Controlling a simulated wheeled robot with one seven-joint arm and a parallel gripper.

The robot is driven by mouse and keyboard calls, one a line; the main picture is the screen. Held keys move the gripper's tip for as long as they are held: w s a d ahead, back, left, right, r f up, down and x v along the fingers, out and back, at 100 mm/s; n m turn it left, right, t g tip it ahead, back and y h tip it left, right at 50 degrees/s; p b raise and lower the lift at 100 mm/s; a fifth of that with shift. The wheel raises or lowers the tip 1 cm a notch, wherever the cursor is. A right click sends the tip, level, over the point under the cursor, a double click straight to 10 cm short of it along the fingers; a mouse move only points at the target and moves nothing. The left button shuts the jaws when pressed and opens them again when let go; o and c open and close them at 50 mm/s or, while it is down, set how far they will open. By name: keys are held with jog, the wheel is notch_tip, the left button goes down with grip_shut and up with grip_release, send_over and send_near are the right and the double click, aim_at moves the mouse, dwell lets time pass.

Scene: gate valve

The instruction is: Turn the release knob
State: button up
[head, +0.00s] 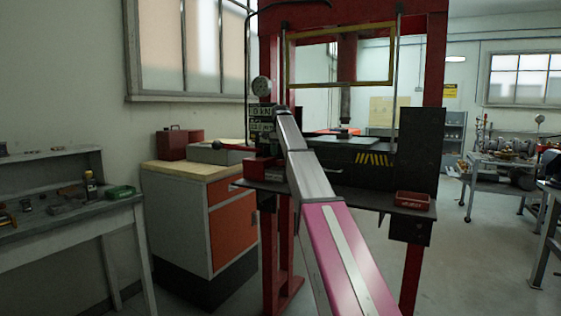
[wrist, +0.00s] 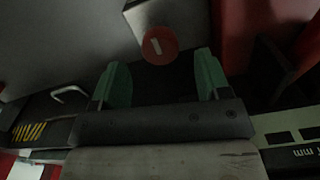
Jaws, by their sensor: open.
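In the wrist view, a round red knob (wrist: 160,45) with a white bar mark sits at the corner of a grey box, at the top middle. I take it for the release knob. My gripper (wrist: 161,62) has two green fingers spread wide, one left and one right of the knob in the picture. The knob lies in line with the gap and looks clear of both fingers; the depth between them is hard to judge. In the head view, my arm reaches to the red press (head: 434,60), and the knob and my fingers are hidden or too small to make out.
A round gauge (head: 261,87) and a label panel stand left of the arm's end. A red-tipped lever (head: 230,147) sticks out left. A red tray (head: 412,199) rests on the press's right shelf. A cabinet (head: 198,210) stands left; floor at right is partly open.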

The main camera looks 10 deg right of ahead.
aim_at(281, 160)
jog(key=shift+f, duration=1.85)
jog(key=c, duration=0.9)
jog(key=shift+c, duration=0.2)
